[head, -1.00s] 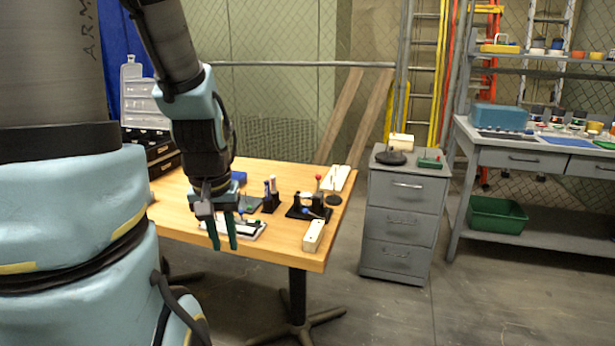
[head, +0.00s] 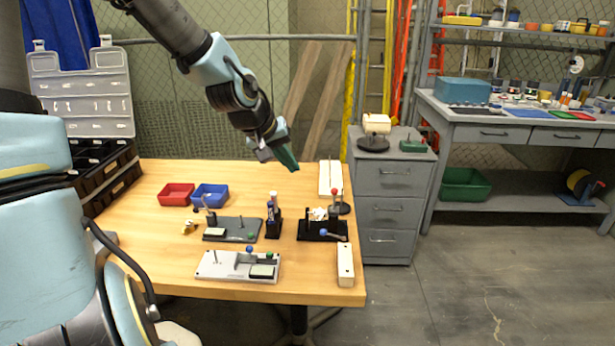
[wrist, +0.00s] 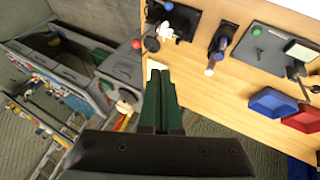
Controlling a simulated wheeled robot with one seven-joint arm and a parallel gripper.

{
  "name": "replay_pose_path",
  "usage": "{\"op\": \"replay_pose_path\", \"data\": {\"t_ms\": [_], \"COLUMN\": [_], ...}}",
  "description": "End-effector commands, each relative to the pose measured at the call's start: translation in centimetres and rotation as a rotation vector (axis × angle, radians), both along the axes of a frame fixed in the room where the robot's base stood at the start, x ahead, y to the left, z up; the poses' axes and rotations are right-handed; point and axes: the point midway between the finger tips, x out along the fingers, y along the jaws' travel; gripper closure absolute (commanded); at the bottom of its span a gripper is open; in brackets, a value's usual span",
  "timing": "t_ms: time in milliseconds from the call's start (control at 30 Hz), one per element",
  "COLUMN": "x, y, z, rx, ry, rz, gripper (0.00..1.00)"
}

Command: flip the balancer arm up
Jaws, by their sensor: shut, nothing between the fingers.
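My gripper (head: 289,160) is raised above the table's back right part, its green fingers angled down to the right. In the wrist view its fingers (wrist: 160,82) are together with nothing between them. No part is clearly marked as the balancer arm. A black-based fixture (head: 322,231) at the table's right has a red ball (head: 334,191) on an upright post, a blue ball (head: 324,232) on a low lever and a white piece. It also shows at the top of the wrist view (wrist: 168,24). My gripper is apart from it.
A dark grey plate (head: 232,229), a light grey plate (head: 215,271), a black pen holder (head: 273,225) and a white block (head: 345,262) are on the table (head: 180,235). Red (head: 176,194) and blue (head: 210,194) bins sit behind. A grey cabinet (head: 393,200) stands right.

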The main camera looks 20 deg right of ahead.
Motion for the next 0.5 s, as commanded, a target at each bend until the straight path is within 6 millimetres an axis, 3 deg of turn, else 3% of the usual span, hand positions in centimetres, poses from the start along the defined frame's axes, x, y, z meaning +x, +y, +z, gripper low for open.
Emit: {"op": "replay_pose_path", "data": {"t_ms": [333, 500], "x": [0.0, 0.2], "y": [-0.2, -0.6], "z": [0.0, -1.1], "rx": [-0.004, -0.003], "ry": [0.000, 0.002], "rz": [-0.001, -0.002], "gripper": [1.00, 1.00]}}
